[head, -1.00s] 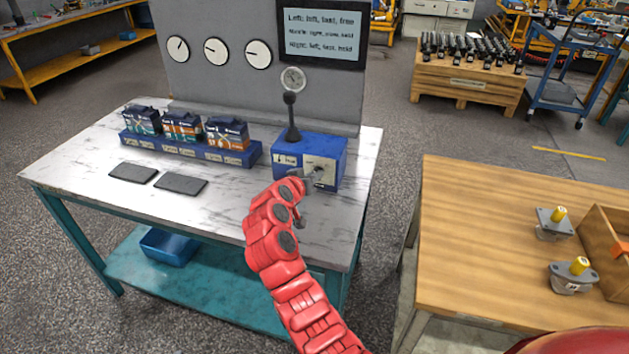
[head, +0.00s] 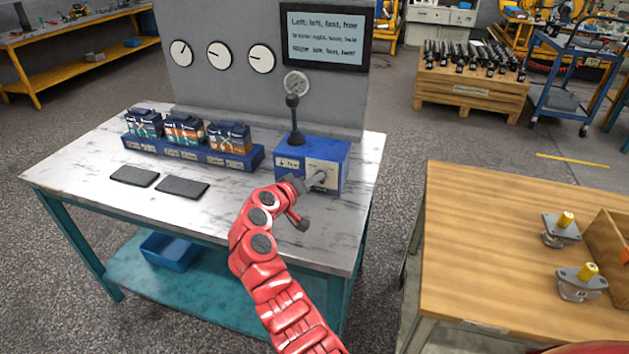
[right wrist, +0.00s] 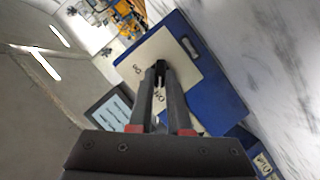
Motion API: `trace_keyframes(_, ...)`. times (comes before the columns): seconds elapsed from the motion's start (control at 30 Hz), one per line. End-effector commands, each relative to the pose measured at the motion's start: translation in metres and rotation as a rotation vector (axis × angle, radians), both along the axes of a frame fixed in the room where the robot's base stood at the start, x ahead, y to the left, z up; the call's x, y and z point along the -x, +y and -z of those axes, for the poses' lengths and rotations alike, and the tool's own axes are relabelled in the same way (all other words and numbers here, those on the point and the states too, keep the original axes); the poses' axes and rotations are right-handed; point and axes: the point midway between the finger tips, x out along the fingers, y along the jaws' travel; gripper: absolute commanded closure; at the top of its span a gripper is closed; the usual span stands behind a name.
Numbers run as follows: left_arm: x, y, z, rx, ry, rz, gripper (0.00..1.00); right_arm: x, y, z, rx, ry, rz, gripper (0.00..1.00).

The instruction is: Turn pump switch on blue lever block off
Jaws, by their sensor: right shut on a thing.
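The blue lever block (head: 345,160) stands at the right end of the marble-topped table, with a black upright lever (head: 294,118) on top. On its front is a pale switch plate (head: 330,171) carrying the pump switch (head: 318,178). My right gripper (head: 310,184) reaches the plate from the front and is shut on the switch. In the right wrist view my fingers (right wrist: 160,90) are close together over the plate (right wrist: 190,65), with the dark switch tip between them. Lettering on the plate is partly hidden by the fingers. My left gripper is not in view.
Behind are a grey panel with gauges and a screen (head: 327,37). A wooden table (head: 480,240) with pumps stands at right.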

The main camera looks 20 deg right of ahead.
Motion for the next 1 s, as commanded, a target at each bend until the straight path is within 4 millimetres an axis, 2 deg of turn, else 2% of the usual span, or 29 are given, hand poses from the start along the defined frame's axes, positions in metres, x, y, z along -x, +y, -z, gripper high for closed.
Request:
trace_keyframes(0.27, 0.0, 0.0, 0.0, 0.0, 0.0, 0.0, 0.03, 0.0, 0.0, 0.001, 0.001, 0.003, -0.001, 1.0)
trace_keyframes(0.3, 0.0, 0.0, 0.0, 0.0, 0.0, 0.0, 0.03, 0.0, 0.0, 0.001, 0.0, 0.004, 0.0, 0.8)
trace_keyframes(0.43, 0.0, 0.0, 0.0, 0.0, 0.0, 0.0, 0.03, 0.0, 0.0, 0.001, 0.001, 0.002, 0.0, 0.57)
trace_keyframes(0.47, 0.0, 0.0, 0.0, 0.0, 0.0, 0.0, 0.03, 0.0, 0.0, 0.001, 0.0, 0.001, 0.0, 0.54)
trace_keyframes(0.8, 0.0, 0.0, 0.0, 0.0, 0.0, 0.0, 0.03, 0.002, 0.003, -0.001, 0.0, 0.0, 0.0, 0.54)
trace_keyframes(1.0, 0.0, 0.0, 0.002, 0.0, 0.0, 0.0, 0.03, 0.021, 0.027, -0.008, 0.001, -0.002, -0.005, 0.54)
